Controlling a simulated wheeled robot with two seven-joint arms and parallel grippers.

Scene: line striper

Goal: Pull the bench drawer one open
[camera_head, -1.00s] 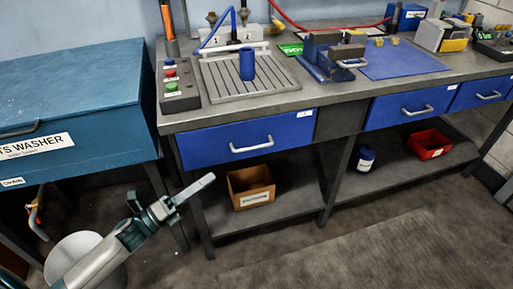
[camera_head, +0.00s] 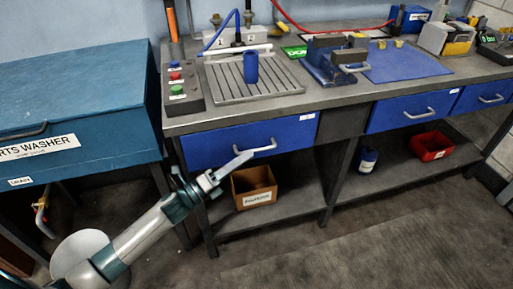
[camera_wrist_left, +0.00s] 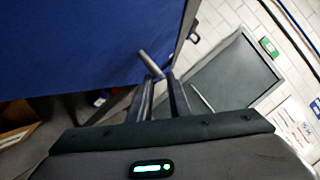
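The bench drawer (camera_head: 205,146) at the left of the workbench has a blue front, a small white label at its upper right and a silver bar handle (camera_head: 265,150). Its front looks flush with the bench. My left gripper (camera_head: 243,160) is in front of it, with the fingertips overlapping the left end of the handle in the head view. In the left wrist view, the two fingers (camera_wrist_left: 161,84) are apart, and the handle (camera_wrist_left: 150,64) shows just past their tips. I cannot tell whether they touch it. My right gripper is out of view.
A cardboard box (camera_head: 254,187) stands on the lower shelf, just below the gripper. The blue parts washer (camera_head: 75,105) stands close on the left. Two more blue drawers (camera_head: 410,111) are further right. The floor (camera_head: 330,255) in front is clear.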

